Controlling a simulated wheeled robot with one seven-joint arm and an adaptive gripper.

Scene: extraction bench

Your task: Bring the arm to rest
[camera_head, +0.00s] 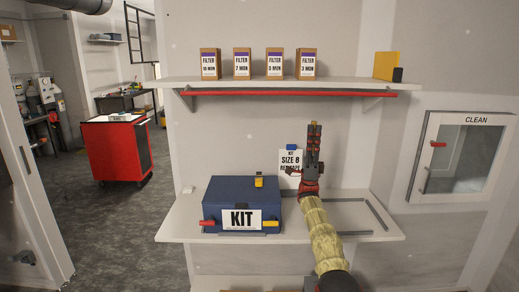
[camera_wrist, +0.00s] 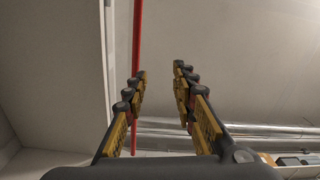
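My arm (camera_head: 322,235) rises from the bottom of the head view in front of the lower shelf. It wears a yellowish sleeve. My gripper (camera_head: 314,140) points upward, in front of the wall between the two shelves, and partly covers a white "SIZE 8" card (camera_head: 290,160). In the wrist view my gripper (camera_wrist: 158,80) has its two black and yellow fingers apart with nothing between them. Beyond them are plain wall, a red bar (camera_wrist: 136,45) and a silvery pipe (camera_wrist: 260,130).
A blue KIT box (camera_head: 240,192) with coloured latches sits on the lower shelf (camera_head: 185,228), left of my arm. Several filter boxes (camera_head: 241,64) and a yellow item (camera_head: 386,66) stand on the upper shelf (camera_head: 345,83), which has a red bar (camera_head: 285,94) beneath. A CLEAN cabinet (camera_head: 462,155) is at right.

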